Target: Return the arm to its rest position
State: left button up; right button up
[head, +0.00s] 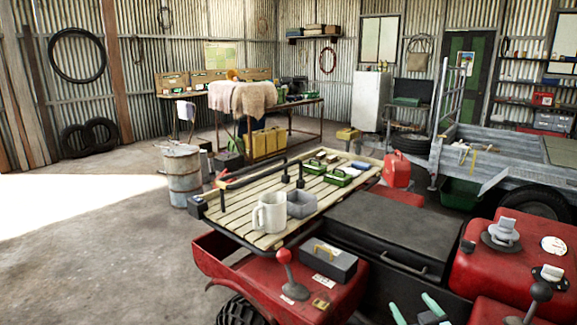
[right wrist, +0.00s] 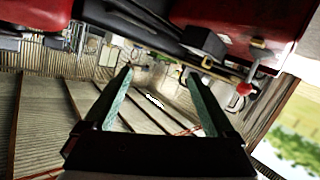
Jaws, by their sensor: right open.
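My right gripper (head: 408,300) is at the bottom edge of the head view, beside the red quad's black seat. Its two teal fingers are spread apart with nothing between them. In the right wrist view the same gripper (right wrist: 160,72) is open and empty, with the shed wall and floor behind it in a tilted picture. The rest of the right arm is mostly cut off by the head frame. My left gripper does not show.
The red quad's slatted rack (head: 255,237) carries a white mug (head: 269,213), a grey bin (head: 301,204) and green boxes. A dark case (head: 328,263) and a red-knobbed lever (head: 286,262) stand near my gripper. Open concrete floor (head: 90,240) lies left.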

jog(key=s+a+f+g+y, duration=0.1)
jog(key=s+a+f, duration=0.3)
jog(key=s, duration=0.7)
jog(key=s+a+f+g, duration=0.2)
jog(key=s+a+f, duration=0.2)
jog(key=s+f, duration=0.4)
jog(key=s+a+f+m+g+y, duration=0.1)
jog(key=s+a+f, duration=0.4)
jog(key=s, duration=0.9)
jog(key=shift+s+f+g+y, duration=0.2)
jog(key=shift+f+g+y, duration=0.1)
jog(key=shift+f+g, duration=0.55)
